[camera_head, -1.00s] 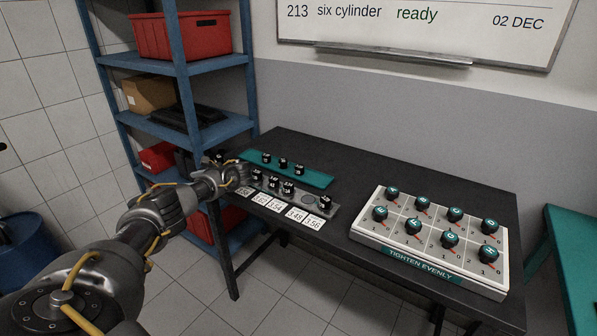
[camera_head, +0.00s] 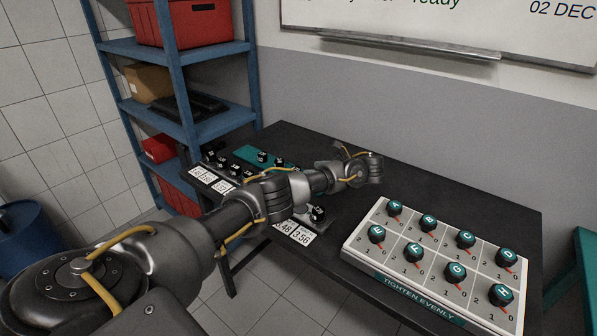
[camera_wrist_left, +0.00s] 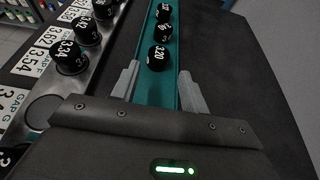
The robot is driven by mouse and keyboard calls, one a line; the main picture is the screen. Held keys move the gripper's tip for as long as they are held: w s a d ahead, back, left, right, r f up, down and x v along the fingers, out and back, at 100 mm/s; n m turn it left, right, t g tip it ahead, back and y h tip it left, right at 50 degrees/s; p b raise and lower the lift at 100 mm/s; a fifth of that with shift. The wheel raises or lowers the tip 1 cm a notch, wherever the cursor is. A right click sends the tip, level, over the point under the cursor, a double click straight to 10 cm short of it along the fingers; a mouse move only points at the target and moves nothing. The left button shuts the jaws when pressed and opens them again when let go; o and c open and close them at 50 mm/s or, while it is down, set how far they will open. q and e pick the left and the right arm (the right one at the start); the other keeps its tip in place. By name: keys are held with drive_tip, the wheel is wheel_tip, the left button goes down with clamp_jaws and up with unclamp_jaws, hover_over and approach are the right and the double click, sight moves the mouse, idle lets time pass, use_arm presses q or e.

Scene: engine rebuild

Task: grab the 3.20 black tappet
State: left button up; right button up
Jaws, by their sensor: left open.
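The black tappet marked 3.20 (camera_wrist_left: 160,57) stands on the teal tray (camera_wrist_left: 147,88) in the left wrist view, nearest my gripper in a row of black tappets. My left gripper (camera_wrist_left: 160,88) is open and empty, its fingers on either side of the tray strip, just short of the tappet. In the head view, my left gripper (camera_head: 364,168) is over the table's middle, and my arm hides part of the teal tray (camera_head: 243,152). I cannot make out the 3.20 mark in the head view.
A grey rack (camera_wrist_left: 68,82) with black tappets and number cards (camera_wrist_left: 35,63) runs left of the teal tray. A white board (camera_head: 362,240) with several teal-topped knobs is at the table's right. Dark table (camera_head: 460,192) shows bare behind it.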

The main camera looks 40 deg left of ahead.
sight(297, 169)
use_arm(q)
drive_tip(key=x, duration=0.3)
drive_tip(key=shift+a, duration=0.1)
drive_tip(key=shift+a+f, duration=0.25)
drive_tip(key=shift+a, duration=0.4)
drive_tip(key=p+x, duration=0.1)
drive_tip(key=x, duration=0.2)
drive_tip(key=shift+s+a+f, duration=0.1)
drive_tip(key=shift+a+f, duration=0.2)
drive_tip(key=shift+f, duration=0.1)
drive_tip(key=shift+a+f, duration=0.2)
drive_tip(key=shift+a, duration=0.25)
drive_tip(key=c, duration=0.8)
drive_tip(key=shift+o, duration=0.2)
use_arm(e)
drive_tip(key=shift+w+a+r, duration=0.1)
drive_tip(key=shift+w+r, duration=0.45)
drive_tip(key=shift+w, duration=0.05)
use_arm(q)
drive_tip(key=shift+r, duration=0.1)
